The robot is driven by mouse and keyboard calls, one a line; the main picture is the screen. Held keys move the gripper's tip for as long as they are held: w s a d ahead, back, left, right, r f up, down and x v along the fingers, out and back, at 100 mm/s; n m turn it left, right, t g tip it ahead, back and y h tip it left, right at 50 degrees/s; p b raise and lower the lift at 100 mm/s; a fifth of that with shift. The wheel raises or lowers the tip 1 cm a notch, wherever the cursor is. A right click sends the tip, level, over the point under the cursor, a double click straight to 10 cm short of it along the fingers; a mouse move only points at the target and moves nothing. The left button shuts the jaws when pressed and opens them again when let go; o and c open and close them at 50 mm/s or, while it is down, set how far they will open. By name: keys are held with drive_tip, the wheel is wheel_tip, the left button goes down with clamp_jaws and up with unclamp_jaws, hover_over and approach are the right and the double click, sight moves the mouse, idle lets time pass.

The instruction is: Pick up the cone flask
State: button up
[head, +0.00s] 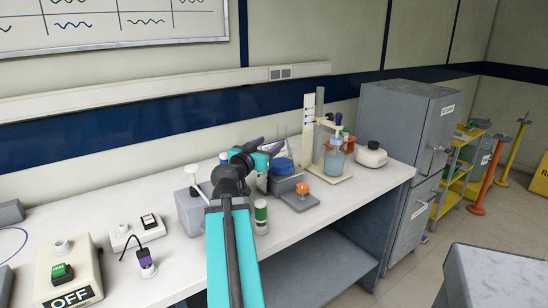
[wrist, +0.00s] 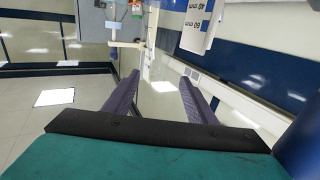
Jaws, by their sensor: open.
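I cannot pick out a cone flask with certainty. A clear vessel of blue liquid (head: 334,162) with an orange band stands on the cream stand (head: 308,128) at the bench's back right. A squat cream vessel with a dark stopper (head: 371,155) stands right of it. My gripper (head: 268,147) is open above the bench, left of the stand, its purple fingers apart. In the wrist view the fingers of my gripper (wrist: 160,77) have nothing clearly between them. My arm hides part of the bench behind it.
A grey block with an orange knob (head: 303,189) and a green-and-white cylinder (head: 261,214) stand near my gripper. A grey box (head: 192,208) is to the left. An OFF switch box (head: 66,270) is at front left. A grey cabinet (head: 408,130) closes the right end.

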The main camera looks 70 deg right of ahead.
sight(279, 136)
drive_tip(key=shift+d, duration=0.15)
drive_tip(key=shift+s+d+p, duration=0.2)
drive_tip(key=shift+d+p, duration=0.3)
drive_tip(key=shift+d, duration=1.6)
drive_tip(key=shift+s+d+p, duration=0.15)
drive_tip(key=shift+d+p, duration=0.3)
drive_tip(key=shift+d, duration=1.65)
drive_tip(key=shift+d+r+p, duration=0.15)
drive_tip(key=shift+d+p, duration=0.2)
drive_tip(key=shift+d, duration=0.2)
drive_tip(key=shift+s+d+p, duration=0.15)
drive_tip(key=shift+d+p, duration=0.25)
drive_tip(key=shift+d, duration=0.6)
drive_tip(key=shift+s+d+p, duration=0.15)
drive_tip(key=shift+d+p, duration=0.25)
drive_tip(key=shift+d, duration=0.6)
drive_tip(key=shift+c, duration=0.4)
clamp_jaws()
